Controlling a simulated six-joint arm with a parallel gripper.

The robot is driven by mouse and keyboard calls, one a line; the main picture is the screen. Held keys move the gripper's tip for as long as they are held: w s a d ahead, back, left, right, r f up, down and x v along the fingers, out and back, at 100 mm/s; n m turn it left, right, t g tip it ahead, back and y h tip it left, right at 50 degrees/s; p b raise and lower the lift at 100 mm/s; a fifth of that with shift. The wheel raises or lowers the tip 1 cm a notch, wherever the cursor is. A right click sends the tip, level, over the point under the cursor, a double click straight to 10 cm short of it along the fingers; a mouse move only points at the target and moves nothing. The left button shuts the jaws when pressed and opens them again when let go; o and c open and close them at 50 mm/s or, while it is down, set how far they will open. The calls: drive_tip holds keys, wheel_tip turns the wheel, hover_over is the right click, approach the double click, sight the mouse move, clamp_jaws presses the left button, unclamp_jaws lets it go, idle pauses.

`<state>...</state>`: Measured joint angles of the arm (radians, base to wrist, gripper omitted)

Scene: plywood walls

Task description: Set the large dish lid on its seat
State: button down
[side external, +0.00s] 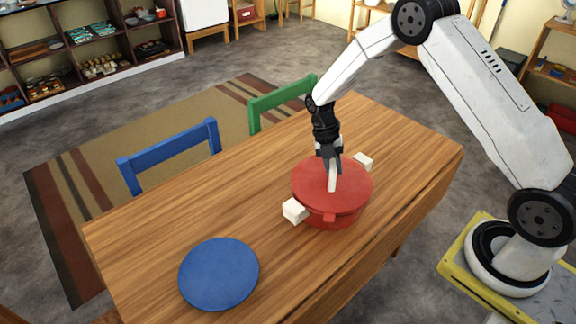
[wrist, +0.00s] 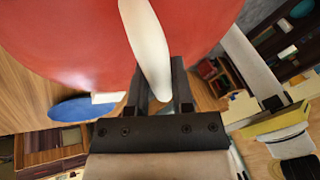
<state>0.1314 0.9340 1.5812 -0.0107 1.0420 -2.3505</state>
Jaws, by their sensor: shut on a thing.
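The large red lid (side external: 310,186) is a round disc with an upright white handle (side external: 332,178). My gripper (side external: 332,160) is shut on that handle from above. The lid lies level, or nearly so, over the red dish (side external: 345,217), which has white block handles (side external: 294,211) on two sides. The lid covers the dish's opening, and I cannot tell whether its rim rests fully on the seat. In the wrist view, the lid (wrist: 60,40) fills the top, and the white handle (wrist: 147,40) stands between my gripper's fingers (wrist: 160,88).
A flat blue disc (side external: 219,273) lies on the wooden table (side external: 265,200) at the front left. Blue (side external: 172,153) and green (side external: 282,97) chairs stand at the far edge. The table between disc and dish is clear.

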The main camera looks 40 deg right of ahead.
drive_tip(key=shift+f, duration=0.3)
idle(0.7)
drive_tip(key=shift+c, duration=2.1)
unclamp_jaws()
drive_tip(key=v, duration=0.7)
drive_tip(key=shift+r, duration=0.4)
drive_tip(key=shift+w, duration=0.1)
